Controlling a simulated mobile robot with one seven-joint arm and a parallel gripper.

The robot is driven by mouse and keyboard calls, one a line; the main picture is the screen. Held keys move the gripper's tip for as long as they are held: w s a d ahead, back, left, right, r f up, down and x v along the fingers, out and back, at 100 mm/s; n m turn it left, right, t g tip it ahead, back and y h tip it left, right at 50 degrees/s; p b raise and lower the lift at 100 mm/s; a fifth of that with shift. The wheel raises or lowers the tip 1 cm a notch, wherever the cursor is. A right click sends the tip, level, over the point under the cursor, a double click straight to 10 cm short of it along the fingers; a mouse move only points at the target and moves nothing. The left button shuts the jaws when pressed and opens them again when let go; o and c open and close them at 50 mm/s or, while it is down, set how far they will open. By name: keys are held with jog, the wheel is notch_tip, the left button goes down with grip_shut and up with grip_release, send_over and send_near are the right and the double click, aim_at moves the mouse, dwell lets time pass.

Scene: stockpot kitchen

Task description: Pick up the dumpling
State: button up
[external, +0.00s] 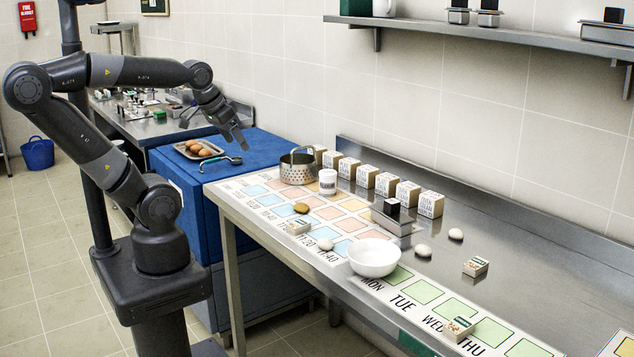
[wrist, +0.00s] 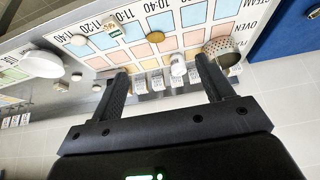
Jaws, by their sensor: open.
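Several small rounded lumps lie on the steel counter, and I cannot tell for certain which is the dumpling. One pale lump (external: 325,244) is near the front edge, left of the white bowl (external: 373,258). Two more, a pale lump (external: 423,250) and another pale lump (external: 456,234), lie right of the bowl. A golden-brown lump (external: 301,208) sits on the coloured grid. My gripper (external: 238,138) is open and empty, raised above the blue cabinet, apart from all of them. In the wrist view its fingers (wrist: 160,68) are spread, with lumps beyond to the left.
A perforated pot (external: 298,168), a white jar (external: 327,182) and a row of labelled blocks (external: 386,184) stand toward the back. A metal container (external: 391,217) is mid-counter. A shelf (external: 470,31) overhangs the counter.

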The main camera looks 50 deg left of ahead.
jog(key=shift+c, duration=0.4)
jog(key=n+g, duration=0.6)
jog(key=n, duration=2.5)
send_near(325, 240)
notch_tip(325, 240, down, 9)
jog(key=shift+s+f, duration=0.1)
